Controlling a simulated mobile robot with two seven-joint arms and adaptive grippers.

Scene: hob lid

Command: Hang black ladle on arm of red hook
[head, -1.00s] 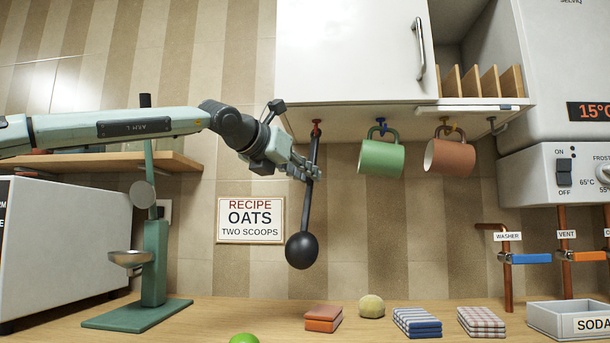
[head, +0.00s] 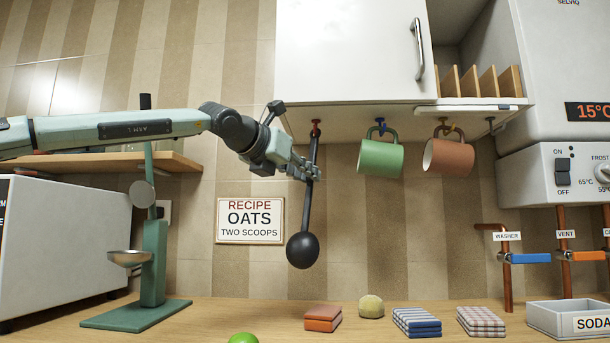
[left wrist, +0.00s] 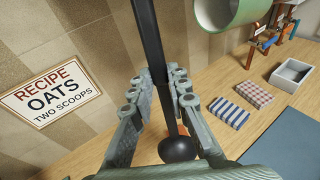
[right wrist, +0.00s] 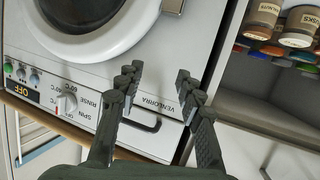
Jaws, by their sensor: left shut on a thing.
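The black ladle (head: 303,250) hangs upright, bowl down, below the red hook (head: 316,128) under the white cabinet. Its top end is at the hook; I cannot tell whether it rests on the hook's arm. My left gripper (head: 314,172) is shut on the ladle's handle, a little below the hook. In the left wrist view the handle (left wrist: 150,40) passes between the fingers (left wrist: 170,92), with the round bowl (left wrist: 178,149) below. My right gripper (right wrist: 160,85) is open and empty, in front of a white washer-like machine.
A green mug (head: 381,158) on a blue hook and a brown mug (head: 448,156) on a yellow hook hang to the right. Below are an orange cloth stack (head: 323,318), a round yellowish thing (head: 371,306) and folded cloths (head: 416,322). A green scale-like stand (head: 153,262) stands left.

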